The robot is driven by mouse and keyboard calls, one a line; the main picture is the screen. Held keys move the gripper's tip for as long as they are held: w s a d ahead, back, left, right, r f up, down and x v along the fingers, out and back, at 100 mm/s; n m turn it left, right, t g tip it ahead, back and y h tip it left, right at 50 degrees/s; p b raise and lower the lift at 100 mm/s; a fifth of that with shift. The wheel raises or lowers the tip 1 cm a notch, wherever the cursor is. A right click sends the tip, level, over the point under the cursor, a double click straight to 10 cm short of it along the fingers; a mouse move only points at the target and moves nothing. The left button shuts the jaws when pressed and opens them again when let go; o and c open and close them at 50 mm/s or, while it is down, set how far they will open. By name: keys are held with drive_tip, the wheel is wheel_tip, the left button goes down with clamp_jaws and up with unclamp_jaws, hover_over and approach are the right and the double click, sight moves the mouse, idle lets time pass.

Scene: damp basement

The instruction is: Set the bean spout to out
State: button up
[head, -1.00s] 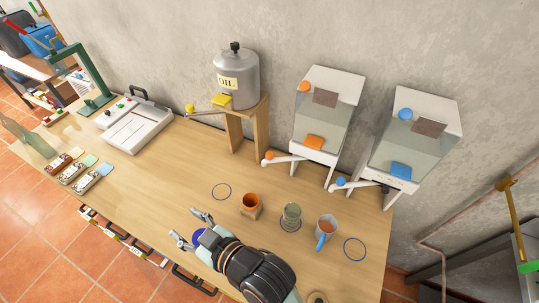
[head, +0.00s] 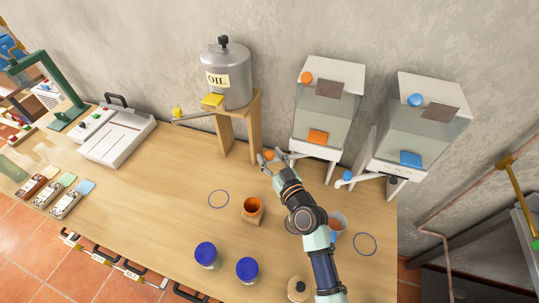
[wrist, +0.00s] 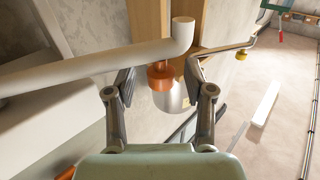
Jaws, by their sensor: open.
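Two clear-fronted white dispensers stand against the wall, one with orange parts (head: 327,115) and one with blue parts (head: 416,130). I cannot read which holds beans. The orange dispenser's white spout arm (wrist: 110,61) points left and ends in an orange knob (head: 269,155). My gripper (head: 276,162) is open at this end, partly covering the spout in the head view. In the wrist view the orange knob (wrist: 160,77) lies between the open fingers, with visible gaps; contact is not clear. The blue dispenser's spout (head: 347,178) also points left, with a blue knob.
An oil tank (head: 228,75) on a wooden stand (head: 226,137) is just left of my gripper. An orange cup (head: 252,211), two blue-lidded jars, one here (head: 206,256), and a mug (head: 337,222) stand nearer.

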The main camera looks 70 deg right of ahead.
drive_tip(key=shift+w+d, duration=0.25)
drive_tip(key=shift+w, duration=0.1)
clamp_jaws()
